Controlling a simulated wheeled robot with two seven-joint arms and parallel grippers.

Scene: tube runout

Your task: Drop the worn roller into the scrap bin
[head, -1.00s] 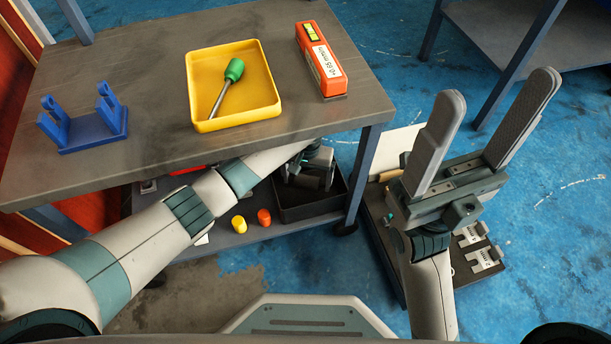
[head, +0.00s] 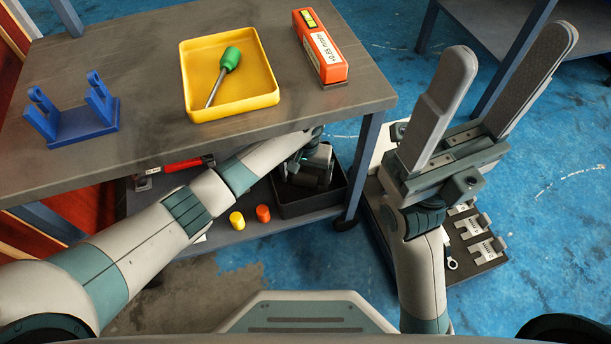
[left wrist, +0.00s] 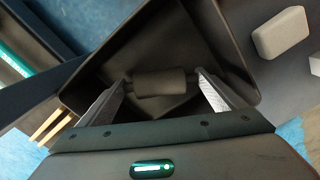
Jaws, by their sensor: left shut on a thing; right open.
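My left gripper (head: 308,178) is under the table top, over or inside the black scrap bin (head: 308,208) on the lower shelf. In the left wrist view, its two fingers are shut on the ends of a dark grey roller (left wrist: 160,82), with the bin's inner wall (left wrist: 185,32) behind it. I cannot tell how far the roller is above the bin floor, nor see its wear. In the head view the gripper hides the roller. My right gripper (head: 508,80) is open and empty, raised to the right of the table.
A yellow cap (head: 237,221) and an orange cap (head: 263,214) stand left of the bin. A dark board (head: 480,252) lies at right.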

